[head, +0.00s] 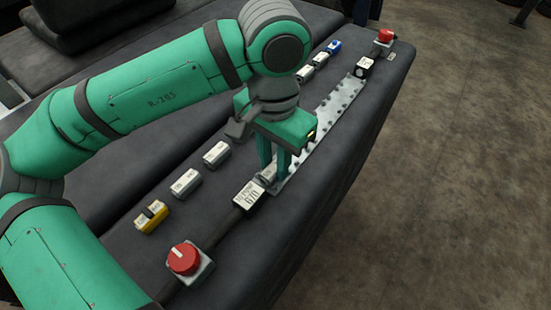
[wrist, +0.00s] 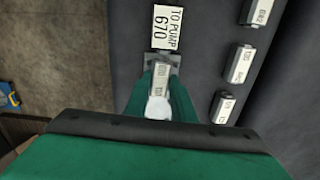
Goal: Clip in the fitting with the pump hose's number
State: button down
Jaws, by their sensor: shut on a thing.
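The pump hose's end has a white label (wrist: 167,27) reading "TO PUMP 670"; in the head view the label (head: 248,194) is at the near end of the metal rail (head: 325,124). My gripper (head: 271,178) is shut on a pale grey fitting (wrist: 161,78), just beyond the label and over the rail's near end. It also shows in the head view (head: 267,173), partly hidden by the fingers. The fitting lines up with the label in the wrist view. Its print is too small to read surely, and I cannot tell whether it is seated in the rail.
Loose fittings lie left of the rail: a yellow one (head: 151,216), white ones (head: 186,183) (head: 216,154) and, farther back, more white ones (head: 305,73) and a blue one (head: 334,47). Red knobs (head: 185,259) (head: 385,36) stand at both ends. Another labelled block (head: 364,67) is at the far end.

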jog(key=shift+f, duration=0.25)
jog(key=c, duration=1.4)
grip_release()
notch_tip(320, 180, up, 11)
jog(key=shift+f, duration=0.1)
